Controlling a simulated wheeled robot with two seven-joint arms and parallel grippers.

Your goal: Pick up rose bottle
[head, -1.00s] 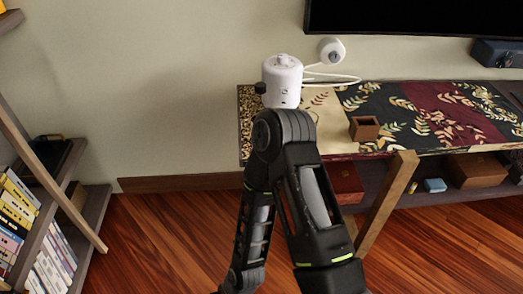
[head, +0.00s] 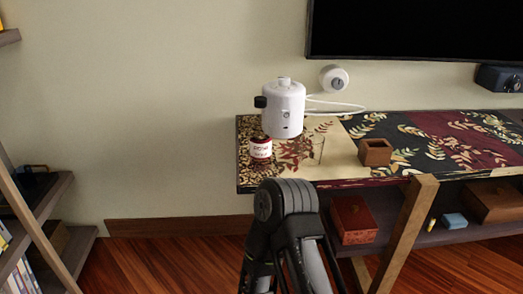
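A clear glass (head: 317,148) and a small open wooden box (head: 375,152) stand right of the bottle. A shelf below holds a red box (head: 353,220) and a blue block (head: 454,221). A bookshelf (head: 62,196) stands at left. Wall and floor between are clear.

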